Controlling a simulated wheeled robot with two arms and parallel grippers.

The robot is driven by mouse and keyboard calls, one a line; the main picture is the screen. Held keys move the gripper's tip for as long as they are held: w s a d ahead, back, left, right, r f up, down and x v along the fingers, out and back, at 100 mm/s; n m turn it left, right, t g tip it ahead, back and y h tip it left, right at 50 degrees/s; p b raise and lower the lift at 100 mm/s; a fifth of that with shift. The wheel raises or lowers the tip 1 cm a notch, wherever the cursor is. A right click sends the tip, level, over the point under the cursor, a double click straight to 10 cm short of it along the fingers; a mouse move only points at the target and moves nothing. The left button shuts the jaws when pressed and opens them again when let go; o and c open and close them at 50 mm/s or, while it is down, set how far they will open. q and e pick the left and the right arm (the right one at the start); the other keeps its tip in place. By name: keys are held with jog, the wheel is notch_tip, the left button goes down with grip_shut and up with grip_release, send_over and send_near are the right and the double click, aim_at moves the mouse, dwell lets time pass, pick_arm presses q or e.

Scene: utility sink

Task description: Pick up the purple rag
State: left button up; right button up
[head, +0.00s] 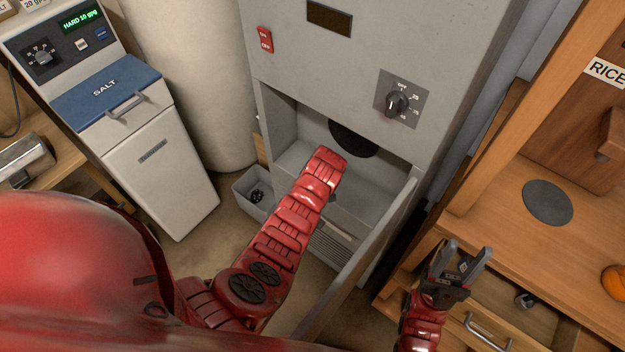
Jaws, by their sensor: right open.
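No purple rag shows in the head view. My right gripper (466,254) is open, its two dark fingers apart with nothing between them. It is over the front of the wooden counter, near an open drawer. My left arm reaches to the grey machine's open bay (290,115), and its gripper is hidden behind the arm.
The wooden counter (500,210) holds a dark round disc (548,202) and an orange object (614,281) at the right edge. The open drawer (515,318) holds a small dark item. A white salt unit (160,170) stands at left. The grey machine's door (365,255) hangs open between my arms.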

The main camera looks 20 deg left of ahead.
pick_arm(q)
jog(key=c, duration=1.4)
